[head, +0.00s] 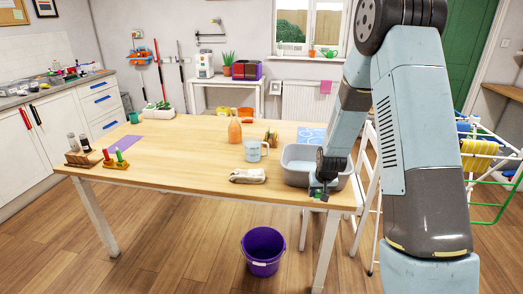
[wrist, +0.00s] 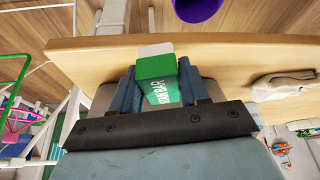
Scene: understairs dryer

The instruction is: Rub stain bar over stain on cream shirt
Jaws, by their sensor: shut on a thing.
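My gripper (head: 318,190) is at the table's front right edge in the head view, beside the grey basin. In the wrist view my gripper (wrist: 160,88) is shut on the green and white stain bar (wrist: 156,68), which has white lettering on its side. The cream shirt (head: 247,176) lies bunched or folded near the front edge of the table, left of my gripper and apart from it. The shirt (wrist: 284,85) also shows at the right in the wrist view. I cannot make out a stain on it.
The grey basin (head: 291,176) stands at the table's right end. A clear jug (head: 253,152) and an orange bottle (head: 234,132) stand behind the shirt. A purple bucket (head: 263,251) is on the floor.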

